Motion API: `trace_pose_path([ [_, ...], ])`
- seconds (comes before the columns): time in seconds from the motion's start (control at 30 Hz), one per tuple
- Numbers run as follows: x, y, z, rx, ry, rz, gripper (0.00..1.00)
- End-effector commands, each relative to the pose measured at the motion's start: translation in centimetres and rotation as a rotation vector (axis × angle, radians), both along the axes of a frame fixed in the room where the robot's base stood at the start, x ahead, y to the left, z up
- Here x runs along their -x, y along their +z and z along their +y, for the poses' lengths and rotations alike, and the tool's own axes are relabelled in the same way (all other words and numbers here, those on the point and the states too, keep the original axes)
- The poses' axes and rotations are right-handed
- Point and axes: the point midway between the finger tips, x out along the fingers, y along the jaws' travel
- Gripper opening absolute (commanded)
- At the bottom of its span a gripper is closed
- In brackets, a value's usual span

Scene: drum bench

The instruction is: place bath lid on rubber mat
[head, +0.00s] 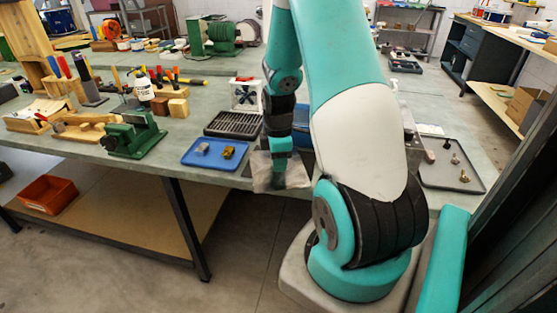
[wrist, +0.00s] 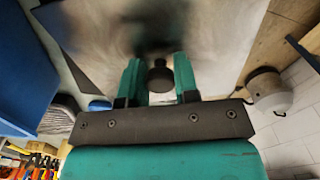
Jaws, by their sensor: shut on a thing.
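The bath lid is a flat, shiny metal plate with a dark knob. In the wrist view the lid (wrist: 215,35) fills the upper middle, and its knob sits between the two teal fingers of my gripper (wrist: 158,78). In the head view my gripper (head: 279,165) points down at the bench's front edge, with the pale lid (head: 266,184) under it. The lid appears held off the bench. A dark flat patch (head: 249,162) between the blue tray and my gripper may be the rubber mat; the lid and arm hide part of it.
A blue tray (head: 214,165) with small metal parts lies left of my gripper, with a black slotted rack (head: 236,123) behind it. A green vise (head: 133,134) stands further left. A grey tray (head: 463,183) with small brass parts lies right. My arm hides the bench middle.

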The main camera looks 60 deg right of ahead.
Motion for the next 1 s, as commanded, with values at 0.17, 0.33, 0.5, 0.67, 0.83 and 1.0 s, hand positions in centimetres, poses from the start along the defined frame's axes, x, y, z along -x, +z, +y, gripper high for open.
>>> trace_pose_path([
  [0.17,0.0,-0.1,0.0,0.001,0.0,-0.001,0.0],
  [0.33,0.0,-0.2,0.1,0.0,0.0,0.0,0.52],
  [0.5,0.0,-0.2,0.0,0.0,0.0,0.0,0.54],
  [0.67,0.0,0.2,0.0,0.001,0.0,-0.001,0.54],
  [0.83,-0.1,2.3,0.0,0.004,0.0,-0.005,0.54],
  [1.0,-0.1,6.2,0.0,0.004,0.0,-0.006,0.54],
])
